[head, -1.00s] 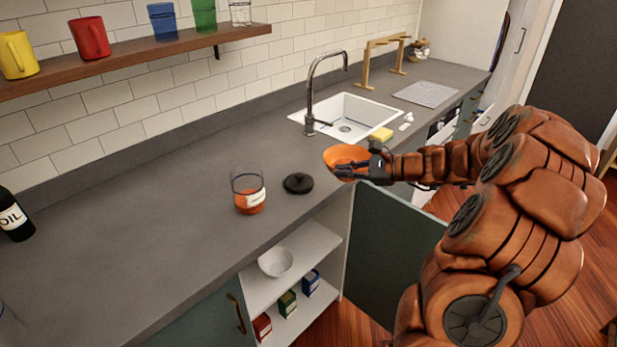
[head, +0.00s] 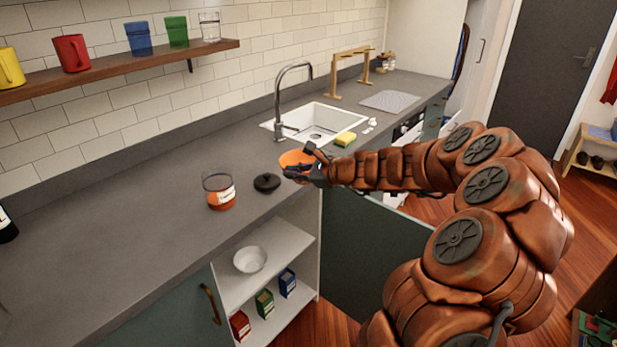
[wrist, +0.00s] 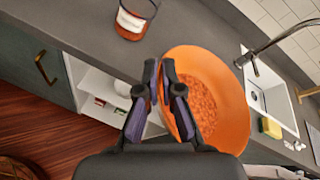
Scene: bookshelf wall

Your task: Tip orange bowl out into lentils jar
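The orange bowl (head: 293,158) is held up near the counter's front edge, in front of the sink. In the wrist view the bowl (wrist: 232,105) holds many small orange grains. My gripper (head: 303,168) is shut on the bowl's rim; its fingers (wrist: 160,80) pinch the near left side. The lentils jar (head: 219,191) is clear glass with a white label and orange contents low inside. It stands open on the counter, left of the bowl and apart from it. The jar (wrist: 133,18) also shows at the top of the wrist view. The label text is too small to read.
A black lid (head: 266,182) lies on the counter between jar and bowl. Behind are a white sink (head: 318,118), a faucet (head: 279,105) and a yellow sponge (head: 345,139). Below, an open cabinet holds a white bowl (head: 250,260) and small boxes.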

